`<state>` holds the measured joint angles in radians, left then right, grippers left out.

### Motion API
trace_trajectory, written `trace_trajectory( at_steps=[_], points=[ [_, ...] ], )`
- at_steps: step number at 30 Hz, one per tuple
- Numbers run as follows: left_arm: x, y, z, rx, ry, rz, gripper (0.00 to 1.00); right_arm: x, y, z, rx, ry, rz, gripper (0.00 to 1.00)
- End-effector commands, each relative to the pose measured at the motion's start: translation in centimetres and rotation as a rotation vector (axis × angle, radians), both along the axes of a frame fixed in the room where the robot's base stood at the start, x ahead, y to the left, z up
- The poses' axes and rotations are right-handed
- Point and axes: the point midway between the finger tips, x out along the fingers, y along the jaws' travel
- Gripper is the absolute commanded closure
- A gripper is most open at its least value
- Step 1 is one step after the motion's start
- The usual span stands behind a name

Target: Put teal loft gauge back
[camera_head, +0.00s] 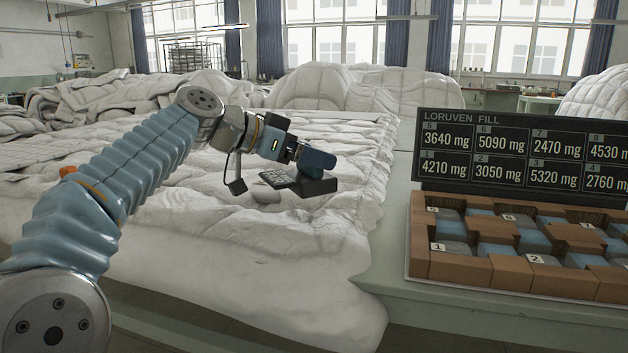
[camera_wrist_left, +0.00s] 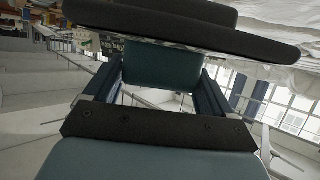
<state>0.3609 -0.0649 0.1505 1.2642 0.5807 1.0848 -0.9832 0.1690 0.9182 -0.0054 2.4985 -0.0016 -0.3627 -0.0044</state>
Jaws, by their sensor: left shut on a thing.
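My left gripper (camera_head: 302,157) reaches in over the white duvet (camera_head: 235,245) and is shut on the teal loft gauge (camera_head: 319,160). The gauge has a teal body and a dark flat part, which hangs low and to the right of the gripper in the head view. In the left wrist view the teal body (camera_wrist_left: 160,66) sits between the two fingers, with the wide dark part (camera_wrist_left: 180,30) across the top. I cannot tell whether the gauge touches the duvet. My right gripper is not in view.
A tray (camera_head: 460,268) of brown and blue-grey blocks with number tags stands on the pale green bench (camera_head: 440,306) at right. Behind it is a dark fill board (camera_head: 520,155) with mg readings. Duvet heaps (camera_head: 335,86) lie at the back.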

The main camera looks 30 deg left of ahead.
Motion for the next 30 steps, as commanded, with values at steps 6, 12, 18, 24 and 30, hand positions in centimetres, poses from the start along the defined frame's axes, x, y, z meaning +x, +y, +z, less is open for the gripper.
trace_trajectory(
  at_steps=[6,12,18,24,30],
  points=[
    [1.7,-0.1,-3.0,-0.001,0.001,0.002,1.00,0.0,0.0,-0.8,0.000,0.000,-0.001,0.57],
    [1.6,-0.2,-4.9,-0.001,-0.002,0.001,1.00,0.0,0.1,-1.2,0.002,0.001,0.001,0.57],
    [1.6,-0.2,-4.8,-0.001,-0.003,0.001,1.00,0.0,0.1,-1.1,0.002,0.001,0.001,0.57],
    [1.6,-0.2,-5.3,0.000,-0.002,0.001,1.00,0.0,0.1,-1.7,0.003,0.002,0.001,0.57],
    [1.6,-0.1,-5.3,0.000,0.001,0.000,0.00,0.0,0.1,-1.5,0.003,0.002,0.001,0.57]
  ],
)
